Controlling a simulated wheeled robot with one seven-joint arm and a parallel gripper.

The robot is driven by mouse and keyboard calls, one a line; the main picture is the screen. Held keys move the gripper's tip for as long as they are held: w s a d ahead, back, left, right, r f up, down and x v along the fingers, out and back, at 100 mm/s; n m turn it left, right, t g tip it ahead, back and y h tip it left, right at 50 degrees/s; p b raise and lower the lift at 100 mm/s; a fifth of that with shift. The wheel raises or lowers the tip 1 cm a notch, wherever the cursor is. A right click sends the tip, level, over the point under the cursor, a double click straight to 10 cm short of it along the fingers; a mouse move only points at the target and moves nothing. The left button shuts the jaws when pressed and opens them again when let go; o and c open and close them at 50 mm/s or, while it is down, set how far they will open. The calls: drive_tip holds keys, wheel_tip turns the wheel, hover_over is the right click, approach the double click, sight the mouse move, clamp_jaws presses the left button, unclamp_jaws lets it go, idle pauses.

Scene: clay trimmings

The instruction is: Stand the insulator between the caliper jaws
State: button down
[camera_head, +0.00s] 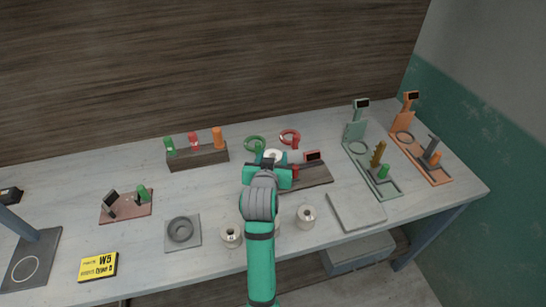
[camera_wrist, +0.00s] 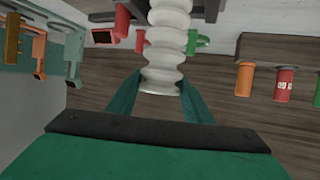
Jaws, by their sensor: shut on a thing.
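My gripper (camera_head: 268,165) is shut on a white ribbed insulator (camera_wrist: 168,45). In the wrist view the two green fingers of my gripper (camera_wrist: 160,88) close around one end of it. In the head view only a small white part of the insulator (camera_head: 273,154) shows past my gripper. A caliper with a small dark display (camera_head: 313,156) and red parts stands on a dark base (camera_head: 318,177) just right of my gripper; its display also shows in the wrist view (camera_wrist: 103,36). My gripper and arm hide part of it, and I cannot tell whether the insulator stands between its jaws.
White spool-like pieces (camera_head: 231,236) (camera_head: 305,216) stand in front, near my arm. A wooden block (camera_head: 198,155) with green, red and orange pieces is at the back left. Green (camera_head: 355,130) and orange (camera_head: 404,124) stands are at right. A grey plate (camera_head: 356,211) lies bare.

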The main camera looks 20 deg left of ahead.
drive_tip(key=shift+f, duration=0.1)
idle(0.3)
drive_tip(key=c, duration=0.9)
unclamp_jaws()
drive_tip(key=shift+s, duration=0.25)
drive_tip(key=v, duration=1.1)
drive_tip(key=shift+s+r, duration=0.25)
drive_tip(key=shift+r, duration=0.05)
drive_tip(key=shift+d, duration=0.1)
